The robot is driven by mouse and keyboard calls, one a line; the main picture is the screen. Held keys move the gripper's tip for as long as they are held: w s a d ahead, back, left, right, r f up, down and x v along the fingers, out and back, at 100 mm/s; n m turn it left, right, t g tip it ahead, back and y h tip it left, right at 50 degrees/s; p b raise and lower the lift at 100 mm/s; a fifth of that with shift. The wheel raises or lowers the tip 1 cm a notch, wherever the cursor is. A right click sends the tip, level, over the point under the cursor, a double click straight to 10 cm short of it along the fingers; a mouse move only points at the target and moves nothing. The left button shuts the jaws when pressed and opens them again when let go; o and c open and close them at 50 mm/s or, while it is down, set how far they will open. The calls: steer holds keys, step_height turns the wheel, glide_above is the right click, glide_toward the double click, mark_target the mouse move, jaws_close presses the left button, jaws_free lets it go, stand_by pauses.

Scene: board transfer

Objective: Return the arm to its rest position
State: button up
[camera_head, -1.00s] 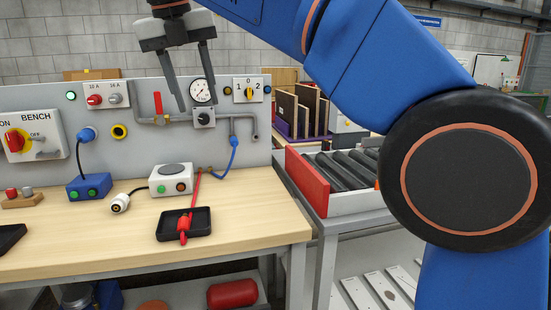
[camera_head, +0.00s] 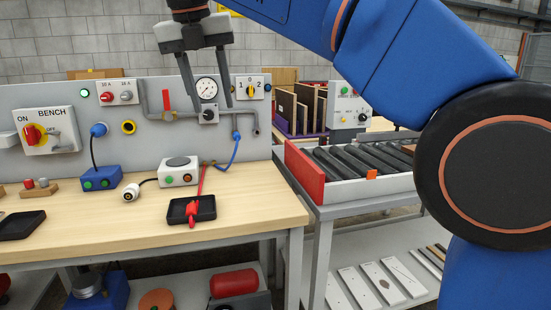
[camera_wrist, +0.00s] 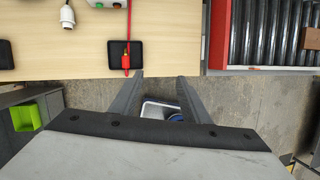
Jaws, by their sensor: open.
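My gripper (camera_head: 210,94) hangs in the upper middle of the head view, fingers pointing down, open and empty. It is in front of the grey panel (camera_head: 50,92), with one finger on each side of the pressure gauge in the picture. My blue arm reaches in from the right. In the wrist view my gripper (camera_wrist: 158,82) shows two parted fingers with nothing between them but floor and a pale tray-like thing below. The workbench (camera_head: 130,220) lies below the gripper, and the wrist view shows the bench front edge (camera_wrist: 75,77) just beyond the fingertips.
A black tray (camera_head: 206,208) with a red plug, a white box (camera_head: 178,176) and a blue box (camera_head: 101,178) stand on the bench. A roller conveyor (camera_head: 345,190) with a red end plate (camera_head: 304,176) is to the right. The bench front has bare wood.

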steer(key=s+d+f+m, duration=0.1)
steer(key=d+f+m, duration=0.45)
steer(key=d, duration=0.35)
steer(key=s+d+f+m, duration=0.1)
steer(key=d+f+m, duration=0.3)
steer(key=d+m, duration=0.4)
steer(key=s+d+f+m, duration=0.1)
steer(key=d+f+m, duration=0.4)
steer(key=d, duration=0.6)
steer(key=s+d+f+m, duration=0.4)
steer(key=s+f+m, duration=0.1)
steer(key=f, duration=0.3)
steer(key=s+d+f+m+t, duration=0.1)
steer(key=s+d+f+m, duration=0.4)
steer(key=f, duration=0.4)
steer(key=s+d+f+m+y, duration=0.1)
steer(key=s+d+f+m, duration=0.4)
steer(key=f+m, duration=0.3)
steer(key=shift+s+f+m, duration=0.4)
steer(key=shift+s+m, duration=0.05)
steer(key=shift+s, duration=0.35)
steer(key=shift+c, duration=1)
steer(key=shift+a, duration=0.15)
